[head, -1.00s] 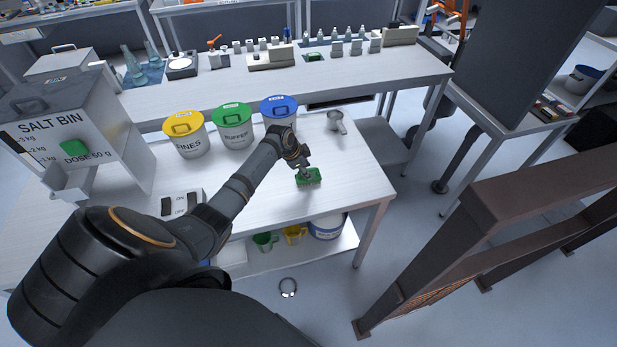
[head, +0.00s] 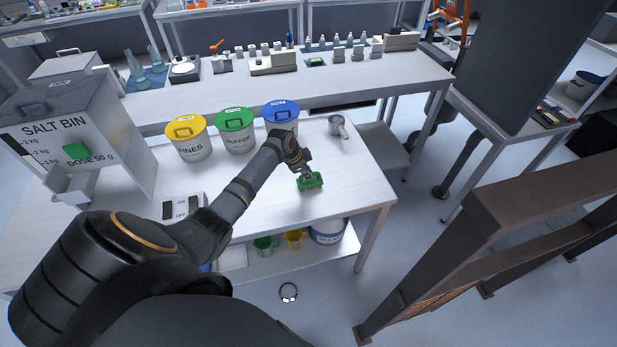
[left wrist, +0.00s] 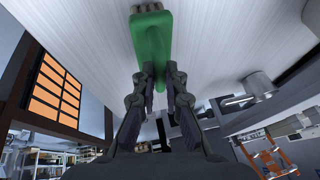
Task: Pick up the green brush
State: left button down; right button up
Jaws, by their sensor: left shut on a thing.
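The green brush (head: 310,182) is at the right part of the white table, near its front edge. My left gripper (head: 306,172) is shut on it from above. In the left wrist view the green brush (left wrist: 151,45) extends from between the two fingers (left wrist: 156,85), with pale bristles at its far end. Whether the brush touches the tabletop or hangs just over it is hard to tell. My right gripper is not in view.
Yellow (head: 187,140), green (head: 235,132) and blue (head: 280,116) lidded buckets stand behind the arm. A metal scoop cup (head: 337,126) is at the back right. The salt bin (head: 62,125) stands at the left. The tabletop right of the brush is clear.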

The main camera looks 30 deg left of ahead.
pick_arm(q)
jog(key=shift+r, duration=0.35)
jog(key=s+d+r+b, duration=0.4)
jog(key=s+d+r, duration=0.4)
jog(key=d+r, duration=0.3)
jog(key=shift+d+r, duration=0.2)
jog(key=shift+r, duration=0.4)
